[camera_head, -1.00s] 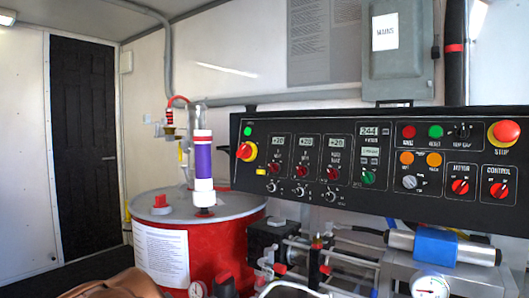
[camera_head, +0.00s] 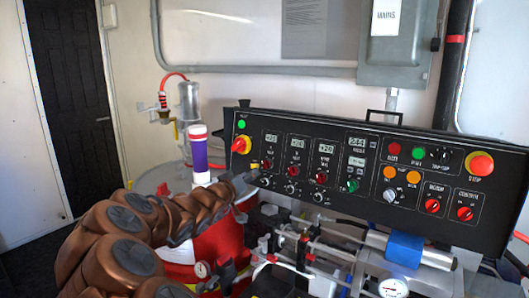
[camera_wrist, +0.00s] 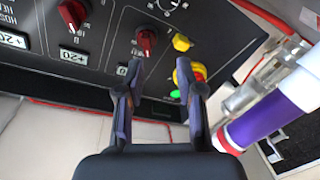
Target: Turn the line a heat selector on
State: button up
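The black control panel (camera_head: 375,150) has a row of heat columns, each with a display and a red knob. The leftmost column's red knob (camera_head: 267,163), which I take for the line A heat selector, is left of centre. It also shows in the wrist view as a red knob (camera_wrist: 147,40), just beyond the left fingertip; its label is too small to read. My gripper (camera_wrist: 163,78) is open and empty, with its fingertips near the panel's leftmost part. In the head view my arm reaches in from the lower left, and the fingers are hard to make out.
A yellow-and-red rotary switch (camera_wrist: 188,74) is close to the right finger. A small yellow piece (camera_wrist: 182,42) sits near the knob. A purple-and-white cylinder (camera_wrist: 268,118) stands close on the right in the wrist view. Pipes and a blue-banded pump (camera_head: 405,248) lie below the panel.

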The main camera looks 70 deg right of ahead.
aim_at(264, 165)
jog(key=shift+g, duration=0.3)
jog(key=shift+s+d+r+p, duration=0.15)
jog(key=shift+s+d+p, duration=0.15)
jog(key=shift+d, duration=1.1)
jog(key=shift+s+d+r+p, duration=0.15)
jog(key=shift+s+d, duration=0.25)
jog(key=shift+d, duration=0.95)
jog(key=shift+s+d+r+p, duration=0.15)
jog(key=shift+s+d+p, duration=0.15)
jog(key=shift+d, duration=1.1)
